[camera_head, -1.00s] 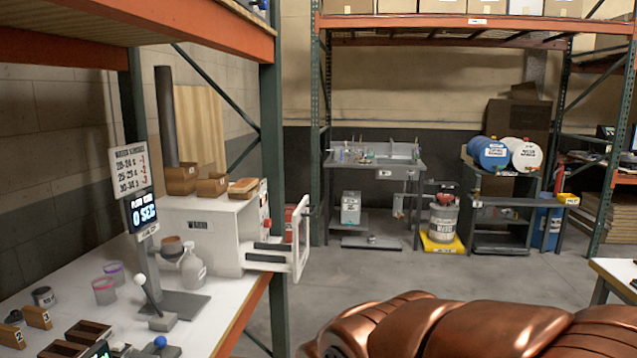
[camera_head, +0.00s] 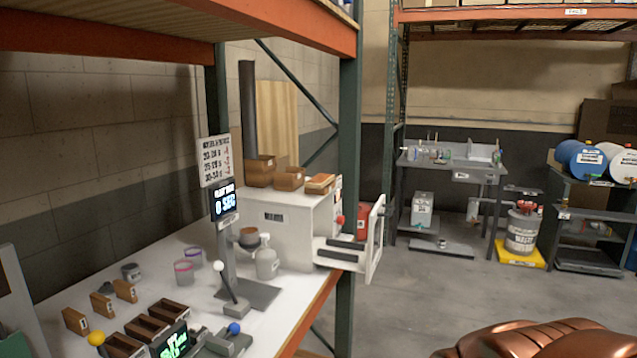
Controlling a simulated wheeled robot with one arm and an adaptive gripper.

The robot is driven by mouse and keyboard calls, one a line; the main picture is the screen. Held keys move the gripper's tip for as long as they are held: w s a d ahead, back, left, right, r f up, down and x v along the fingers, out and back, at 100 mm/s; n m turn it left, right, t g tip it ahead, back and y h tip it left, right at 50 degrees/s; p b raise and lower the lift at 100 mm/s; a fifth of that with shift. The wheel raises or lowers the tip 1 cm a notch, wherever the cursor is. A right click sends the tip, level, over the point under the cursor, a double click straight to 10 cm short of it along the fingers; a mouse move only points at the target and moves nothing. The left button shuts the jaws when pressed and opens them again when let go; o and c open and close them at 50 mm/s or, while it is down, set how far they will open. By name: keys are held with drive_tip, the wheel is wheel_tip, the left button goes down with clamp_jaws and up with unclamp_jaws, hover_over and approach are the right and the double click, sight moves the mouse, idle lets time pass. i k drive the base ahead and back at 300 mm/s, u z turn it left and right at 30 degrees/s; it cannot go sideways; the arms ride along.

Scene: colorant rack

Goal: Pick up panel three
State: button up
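Three small wooden panels stand in a row on the white tabletop at the lower left: a near one (camera_head: 75,321), a middle one (camera_head: 101,306) and a far one (camera_head: 125,291). Each has a pale label, too small to read surely now. In the earlier view the far panel's label looks like a 3, so it appears to be panel three. All three stand free, untouched by anything of mine. My gripper is not in view.
Cups (camera_head: 184,273) and a grey can (camera_head: 131,272) stand behind. A green rack post (camera_head: 347,200) rises at the table's right edge.

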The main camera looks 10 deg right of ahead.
sight(320, 180)
drive_tip(key=z, duration=0.35)
drive_tip(key=i, duration=1.4)
drive_tip(key=u, duration=2.3)
